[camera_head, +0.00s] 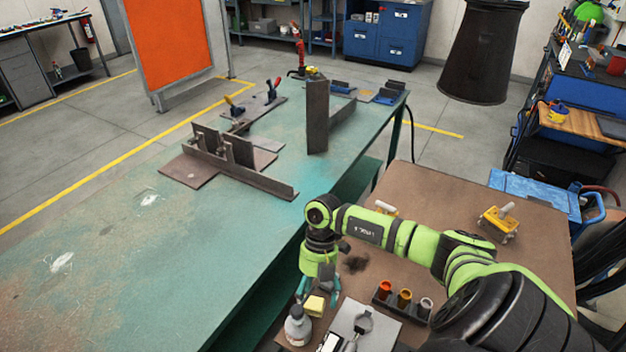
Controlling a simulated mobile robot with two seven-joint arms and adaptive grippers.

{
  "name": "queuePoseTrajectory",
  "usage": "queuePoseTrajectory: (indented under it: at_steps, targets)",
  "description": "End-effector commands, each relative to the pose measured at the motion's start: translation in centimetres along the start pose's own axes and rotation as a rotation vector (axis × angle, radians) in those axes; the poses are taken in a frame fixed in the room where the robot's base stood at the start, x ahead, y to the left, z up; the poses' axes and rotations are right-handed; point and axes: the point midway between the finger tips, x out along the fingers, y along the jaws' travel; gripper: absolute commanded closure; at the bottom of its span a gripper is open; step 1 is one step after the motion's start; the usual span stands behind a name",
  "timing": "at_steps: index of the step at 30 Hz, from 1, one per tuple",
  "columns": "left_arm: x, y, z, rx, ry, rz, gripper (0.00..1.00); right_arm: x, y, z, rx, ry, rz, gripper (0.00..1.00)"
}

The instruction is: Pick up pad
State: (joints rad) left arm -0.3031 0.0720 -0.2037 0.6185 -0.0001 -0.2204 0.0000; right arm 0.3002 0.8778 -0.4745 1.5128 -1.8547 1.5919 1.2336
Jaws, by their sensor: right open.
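A small yellow block (315,306), which looks like the pad, lies near the left edge of the brown table (450,200). My right gripper (319,291) points down just above and behind it, its teal fingers apart. I cannot tell whether a finger touches the block. My left gripper is not in view.
A white bottle (298,326) stands close in front of the block. A grey sheet with tools (362,325) and a rack of small cups (404,298) lie to the right. The green welding table (130,260) with steel parts (228,155) is to the left.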

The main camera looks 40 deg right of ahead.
Motion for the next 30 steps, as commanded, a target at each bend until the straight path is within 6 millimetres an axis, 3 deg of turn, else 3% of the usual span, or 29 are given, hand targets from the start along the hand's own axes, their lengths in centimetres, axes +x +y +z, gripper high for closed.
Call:
queuePoseTrajectory:
  at_steps: [1, 3, 5, 20, 29, 30]
  targets:
    - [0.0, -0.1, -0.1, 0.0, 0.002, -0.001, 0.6, 0.0, 0.0, 0.0, -0.001, 0.0, 0.0, 0.28]
    - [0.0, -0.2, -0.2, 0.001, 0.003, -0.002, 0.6, 0.0, 0.0, 0.0, -0.001, 0.0, 0.0, 0.56]
    - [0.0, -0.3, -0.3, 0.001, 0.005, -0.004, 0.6, 0.0, 0.0, 0.0, -0.001, 0.0, 0.001, 0.73]
    - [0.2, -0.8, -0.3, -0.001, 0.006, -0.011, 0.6, -0.3, 0.0, -0.1, -0.002, 0.0, 0.001, 0.78]
    - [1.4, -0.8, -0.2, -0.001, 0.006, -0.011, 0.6, -3.4, 0.0, -1.3, -0.004, -0.003, 0.001, 0.78]
    - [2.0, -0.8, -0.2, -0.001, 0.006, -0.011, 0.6, -3.4, 0.1, -0.2, 0.002, -0.004, 0.003, 0.78]
